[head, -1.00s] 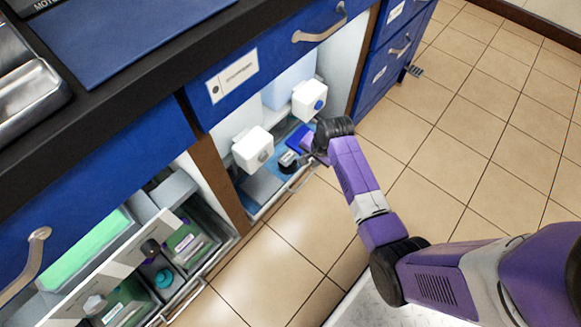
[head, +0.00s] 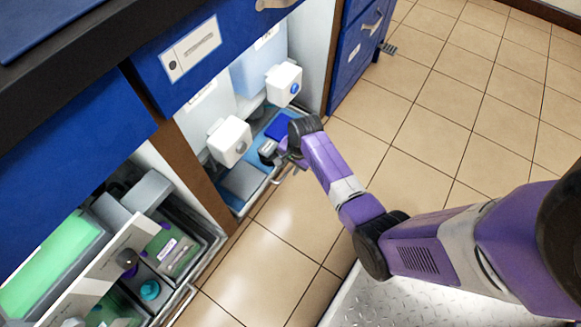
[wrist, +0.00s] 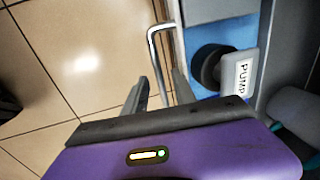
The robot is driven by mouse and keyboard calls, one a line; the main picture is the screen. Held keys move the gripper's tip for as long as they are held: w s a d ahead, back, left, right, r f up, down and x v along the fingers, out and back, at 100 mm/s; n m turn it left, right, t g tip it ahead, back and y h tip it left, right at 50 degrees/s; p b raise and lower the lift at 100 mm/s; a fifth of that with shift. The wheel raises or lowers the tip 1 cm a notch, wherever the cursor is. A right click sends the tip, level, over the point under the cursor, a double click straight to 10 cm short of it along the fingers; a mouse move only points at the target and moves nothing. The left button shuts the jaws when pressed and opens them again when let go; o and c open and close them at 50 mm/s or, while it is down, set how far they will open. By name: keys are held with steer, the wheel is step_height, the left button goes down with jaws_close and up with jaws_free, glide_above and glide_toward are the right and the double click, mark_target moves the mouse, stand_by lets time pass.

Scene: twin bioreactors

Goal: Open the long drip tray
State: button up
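A drip tray (head: 238,206) with a blue mat lies on the floor of the right cabinet bay, its front edge at the bay opening. Its metal bar handle (wrist: 153,55) sticks out in front in the wrist view and also shows in the head view (head: 277,181). My gripper (wrist: 160,92) is at this handle, its fingers apart, with the near end of the bar between them. I cannot tell whether either finger touches the bar. In the head view my gripper (head: 290,160) is partly hidden by its own wrist.
A black-and-white part labelled PUMP (wrist: 238,72) stands on the tray beside my gripper. Two white boxes (head: 230,141) hang above the tray. The left bay holds another tray (head: 205,238) with several items and a tilted white panel (head: 98,272). Tiled floor (head: 440,120) is clear to the right.

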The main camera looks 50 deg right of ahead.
jaws_close()
stand_by(1.4)
